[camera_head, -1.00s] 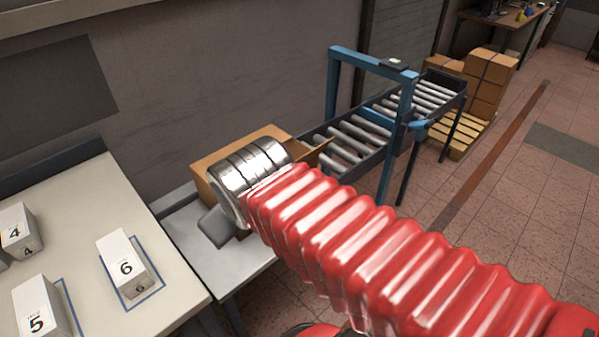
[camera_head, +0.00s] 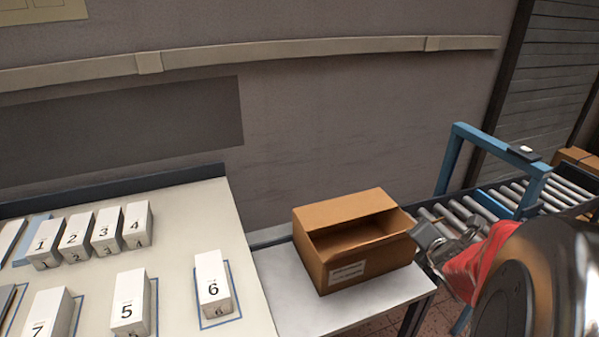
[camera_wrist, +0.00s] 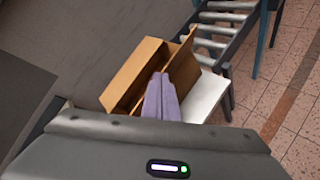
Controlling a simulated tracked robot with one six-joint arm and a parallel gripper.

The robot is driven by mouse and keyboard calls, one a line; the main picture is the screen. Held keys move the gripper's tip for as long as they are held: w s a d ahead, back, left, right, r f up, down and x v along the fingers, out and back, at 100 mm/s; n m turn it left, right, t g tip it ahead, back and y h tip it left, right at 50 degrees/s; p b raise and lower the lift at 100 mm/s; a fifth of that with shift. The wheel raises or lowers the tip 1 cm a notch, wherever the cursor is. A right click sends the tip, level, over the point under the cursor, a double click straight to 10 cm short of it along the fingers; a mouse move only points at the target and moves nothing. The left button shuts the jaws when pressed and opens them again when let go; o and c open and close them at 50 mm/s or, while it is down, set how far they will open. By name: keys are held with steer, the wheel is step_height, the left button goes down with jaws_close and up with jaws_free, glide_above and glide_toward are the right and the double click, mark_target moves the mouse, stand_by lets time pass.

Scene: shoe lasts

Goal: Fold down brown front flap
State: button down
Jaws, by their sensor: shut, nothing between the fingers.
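The brown cardboard box (camera_head: 372,266) sits on a pale side table, its top partly open. One long flap (camera_head: 345,209) stands up along the back, and a small flap (camera_head: 403,222) sticks out at the right end. No raised front flap is clear in the head view. In the wrist view the box (camera_wrist: 133,75) lies ahead, with a flap (camera_wrist: 183,52) standing at its right. My gripper (camera_head: 424,236) is at the box's right end; its shut, empty fingers (camera_wrist: 160,76) overlap the box in the wrist view. I cannot tell whether they touch it.
The pale side table (camera_head: 290,297) has bare room left of the box. A roller conveyor (camera_head: 470,212) with a blue frame (camera_head: 452,160) stands right of it. Numbered white boxes (camera_head: 212,280) stand on the left table (camera_head: 185,210). A wall is close behind.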

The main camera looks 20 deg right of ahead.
steer(key=s+f+n+t+y, duration=0.2)
steer(key=s+f+n+y, duration=0.1)
steer(key=n, duration=0.4)
steer(key=s+a+f+n+t+y, duration=0.1)
steer(key=s+f+n+t+y, duration=0.1)
steer(key=s+n, duration=0.4)
steer(key=shift+a+f+n+y, duration=0.15)
steer(key=shift+f+n+y, duration=0.25)
steer(key=shift+f+n, duration=0.35)
glide_toward(389, 238)
step_height(389, 238, down, 3)
steer(key=w, duration=0.1)
steer(key=w+r, duration=0.2)
steer(key=w, duration=0.1)
steer(key=shift+w+a+r, duration=0.15)
steer(key=shift+w+a, duration=0.15)
steer(key=shift+a, duration=0.1)
